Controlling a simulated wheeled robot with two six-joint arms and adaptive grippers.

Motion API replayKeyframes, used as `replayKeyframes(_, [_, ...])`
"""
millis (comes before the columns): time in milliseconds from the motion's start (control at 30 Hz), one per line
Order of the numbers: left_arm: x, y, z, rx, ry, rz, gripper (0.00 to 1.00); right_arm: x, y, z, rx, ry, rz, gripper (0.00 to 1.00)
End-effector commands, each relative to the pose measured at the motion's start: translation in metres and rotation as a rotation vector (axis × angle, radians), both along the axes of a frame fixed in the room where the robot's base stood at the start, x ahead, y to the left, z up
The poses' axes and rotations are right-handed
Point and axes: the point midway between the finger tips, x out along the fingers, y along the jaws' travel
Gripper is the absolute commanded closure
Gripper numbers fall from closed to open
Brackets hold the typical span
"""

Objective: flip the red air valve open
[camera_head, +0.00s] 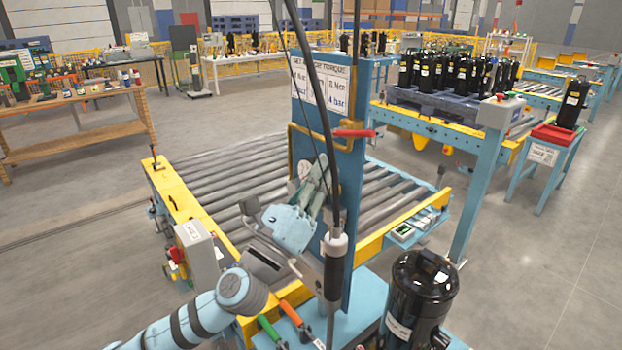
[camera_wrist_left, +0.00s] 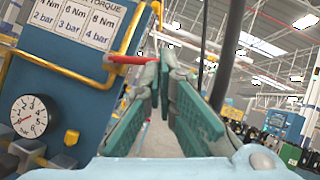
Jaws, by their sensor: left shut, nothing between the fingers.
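The red air valve handle (camera_head: 354,133) sticks out horizontally to the right from the blue post (camera_head: 347,230) in the head view. In the left wrist view the red handle (camera_wrist_left: 130,60) also lies level, and its free end meets or overlaps the left fingertip; I cannot tell whether they touch. My left gripper (camera_head: 318,168) is beside the post, below and left of the handle in the head view. Its green fingers (camera_wrist_left: 165,62) are shut and hold nothing. My right gripper is not in view.
A hanging black cable and tool (camera_head: 335,262) pass in front of the post. A yellow pipe (camera_head: 291,150) and a pressure gauge (camera_wrist_left: 29,116) are on the panel. A black compressor (camera_head: 420,295) stands at front right. The roller conveyor (camera_head: 215,165) lies behind.

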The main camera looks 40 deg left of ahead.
Motion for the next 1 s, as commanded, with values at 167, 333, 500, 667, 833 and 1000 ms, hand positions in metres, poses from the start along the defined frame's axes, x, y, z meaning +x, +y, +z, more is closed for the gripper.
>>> replayKeyframes(167, [-0.024, 0.000, -0.001, 0.004, 0.004, 0.001, 1.00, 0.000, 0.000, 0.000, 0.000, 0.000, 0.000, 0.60])
replayKeyframes(333, [-0.030, 0.000, 0.000, -0.002, 0.000, -0.001, 1.00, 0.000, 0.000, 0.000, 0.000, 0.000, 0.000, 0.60])
replayKeyframes(500, [-0.030, 0.000, 0.000, -0.002, 0.000, 0.000, 1.00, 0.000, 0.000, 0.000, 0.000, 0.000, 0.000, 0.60])
replayKeyframes(667, [-0.021, 0.009, -0.015, -0.039, 0.038, 0.008, 1.00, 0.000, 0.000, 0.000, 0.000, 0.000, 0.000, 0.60])
replayKeyframes(833, [0.018, 0.065, -0.121, -0.316, 0.267, 0.061, 1.00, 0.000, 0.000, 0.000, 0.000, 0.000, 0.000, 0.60])
replayKeyframes(1000, [0.011, 0.125, -0.321, -0.862, 0.563, 0.190, 1.00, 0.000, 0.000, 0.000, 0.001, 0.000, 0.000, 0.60])
